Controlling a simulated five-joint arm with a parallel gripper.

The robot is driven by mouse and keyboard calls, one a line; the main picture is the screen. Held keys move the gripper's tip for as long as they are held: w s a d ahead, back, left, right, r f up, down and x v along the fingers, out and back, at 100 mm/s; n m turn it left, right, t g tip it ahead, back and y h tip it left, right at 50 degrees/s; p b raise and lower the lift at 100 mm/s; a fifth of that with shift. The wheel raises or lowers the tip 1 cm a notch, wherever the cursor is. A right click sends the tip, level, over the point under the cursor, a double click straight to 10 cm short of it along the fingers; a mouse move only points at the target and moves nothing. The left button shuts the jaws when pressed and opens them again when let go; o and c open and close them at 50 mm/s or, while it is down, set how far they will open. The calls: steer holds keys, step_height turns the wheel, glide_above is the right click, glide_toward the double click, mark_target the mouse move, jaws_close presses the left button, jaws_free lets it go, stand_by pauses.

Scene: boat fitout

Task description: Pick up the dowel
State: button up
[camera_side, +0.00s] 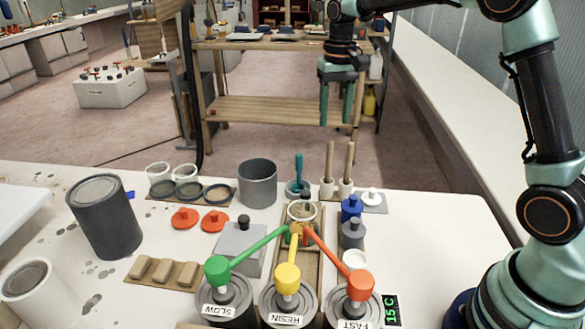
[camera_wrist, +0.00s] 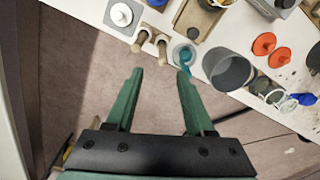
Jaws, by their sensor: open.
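Two slim wooden dowels stand upright in white holders near the far edge of the white table, the left dowel (camera_side: 330,159) and the right dowel (camera_side: 349,160). I cannot tell which one the task means. In the wrist view they show as two short wooden sticks, one dowel (camera_wrist: 138,44) and the other (camera_wrist: 162,50), just beyond my fingertips. My gripper (camera_side: 337,120) is open and empty, pointing down above and behind the dowels in the side view. In the wrist view, my gripper (camera_wrist: 160,73) has its green fingers spread apart, touching nothing.
A teal cup with a teal tool (camera_side: 298,180) and a grey pot (camera_side: 257,184) stand left of the dowels. Blue and grey bottles (camera_side: 352,209) stand in front. Three levered cans, slow, resin (camera_side: 288,300) and fast, fill the front. The table's right side is clear.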

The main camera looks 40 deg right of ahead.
mark_target(329, 158)
step_height(329, 158, down, 7)
steer(key=shift+w+r, duration=0.1)
steer(key=shift+r, duration=0.05)
steer(key=shift+w+a+f, duration=0.1)
steer(key=shift+f, duration=1.3)
steer(key=shift+w+a+f, duration=0.1)
steer(key=shift+f, duration=1.25)
jaws_close()
